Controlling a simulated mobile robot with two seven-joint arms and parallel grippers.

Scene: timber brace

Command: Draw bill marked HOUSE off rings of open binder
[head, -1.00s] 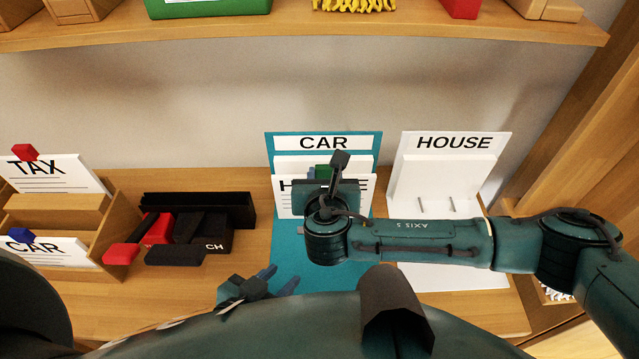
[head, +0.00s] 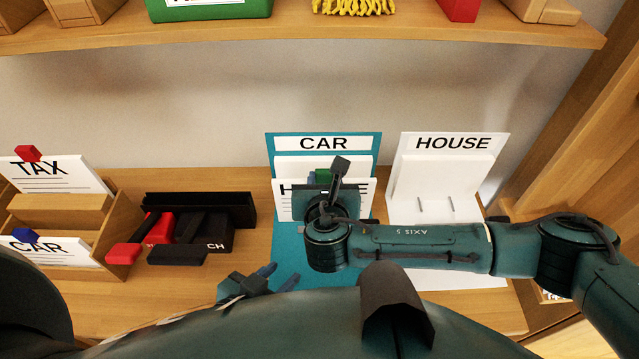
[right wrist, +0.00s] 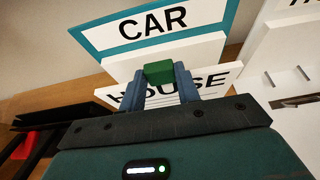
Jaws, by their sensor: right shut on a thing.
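The bill marked HOUSE (head: 366,195) stands in front of the open teal binder labelled CAR (head: 375,146). My right gripper (head: 321,178) is shut on the green tab at the bill's top edge. In the right wrist view, the blue fingers (right wrist: 159,85) close on the green tab (right wrist: 158,72), with HOUSE (right wrist: 215,82) partly hidden behind them. The teal binder's rings are hidden by my arm, so I cannot tell whether the bill is around them. My left gripper (head: 277,277) is low in the head view, fingers apart and empty, over the binder's lower left edge.
A white binder labelled HOUSE (head: 490,150) stands open at right, its two rings bare. A wooden sorter (head: 125,225) with TAX and CAR papers stands at left. Beside it is a black tray (head: 235,212) with dark and red pieces. A shelf (head: 300,38) runs above.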

